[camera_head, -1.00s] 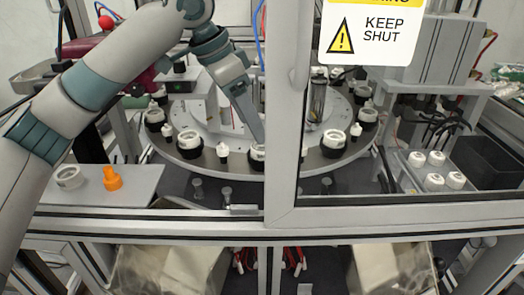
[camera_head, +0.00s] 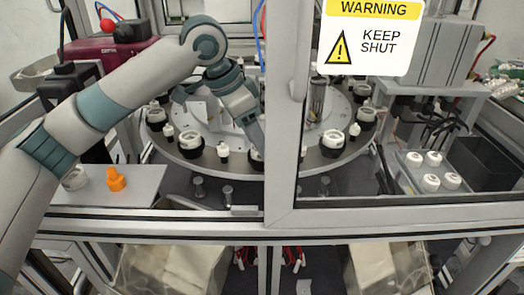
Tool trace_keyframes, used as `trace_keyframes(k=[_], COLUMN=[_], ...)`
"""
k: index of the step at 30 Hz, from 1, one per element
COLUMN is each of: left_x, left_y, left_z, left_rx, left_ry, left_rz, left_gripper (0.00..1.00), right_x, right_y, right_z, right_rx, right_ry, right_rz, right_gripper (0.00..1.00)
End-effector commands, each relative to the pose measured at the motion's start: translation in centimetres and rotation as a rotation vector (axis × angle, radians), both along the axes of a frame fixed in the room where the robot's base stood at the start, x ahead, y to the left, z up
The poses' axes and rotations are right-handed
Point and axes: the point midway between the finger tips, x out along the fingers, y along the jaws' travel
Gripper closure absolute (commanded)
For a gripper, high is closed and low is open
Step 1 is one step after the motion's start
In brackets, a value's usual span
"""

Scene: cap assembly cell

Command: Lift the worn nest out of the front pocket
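The round turntable (camera_head: 180,156) carries several black nests with white rings around its rim. The nest in the front pocket (camera_head: 257,155) shows only as a sliver of white, partly hidden by my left gripper and the door's upright. My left gripper (camera_head: 259,143) reaches down through the open left side to just above this front nest. Its fingertips are partly behind the upright, so I cannot tell whether they are open, shut or touching the nest. I cannot tell from here which nest is worn. My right gripper is not in view.
A clear door with a warning sign (camera_head: 368,35) covers the right side; its upright (camera_head: 287,150) stands close beside my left gripper. White caps (camera_head: 432,158) sit at the right.

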Motion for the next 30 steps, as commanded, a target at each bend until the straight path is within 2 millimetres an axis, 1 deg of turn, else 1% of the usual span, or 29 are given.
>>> trace_keyframes(k=[5,8,9,11,19,23,26,30], left_x=[0.0,0.0,0.0,0.0,0.0,0.1,0.1,0.1], left_y=[0.0,0.0,0.0,0.0,0.0,0.0,0.0,-0.1], left_z=[0.0,0.0,0.0,0.1,0.1,0.5,1.3,3.1], left_rx=[0.000,0.000,0.000,0.000,-0.001,-0.001,-0.001,-0.002], left_ry=[0.000,0.000,0.000,0.000,-0.001,-0.002,-0.003,-0.004], left_rz=[0.000,0.000,0.000,0.000,0.000,0.001,0.001,0.000], left_gripper=[0.39,0.61,0.70,0.84,0.84,0.84,0.84,0.84], right_x=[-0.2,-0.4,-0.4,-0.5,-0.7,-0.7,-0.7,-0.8], right_y=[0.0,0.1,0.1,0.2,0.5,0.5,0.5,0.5], right_z=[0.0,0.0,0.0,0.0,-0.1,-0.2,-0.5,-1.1], right_rx=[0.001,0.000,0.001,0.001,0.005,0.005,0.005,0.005], right_ry=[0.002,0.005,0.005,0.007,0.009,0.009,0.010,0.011], right_rz=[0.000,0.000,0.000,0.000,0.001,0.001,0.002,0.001], right_gripper=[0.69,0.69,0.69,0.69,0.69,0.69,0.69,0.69])
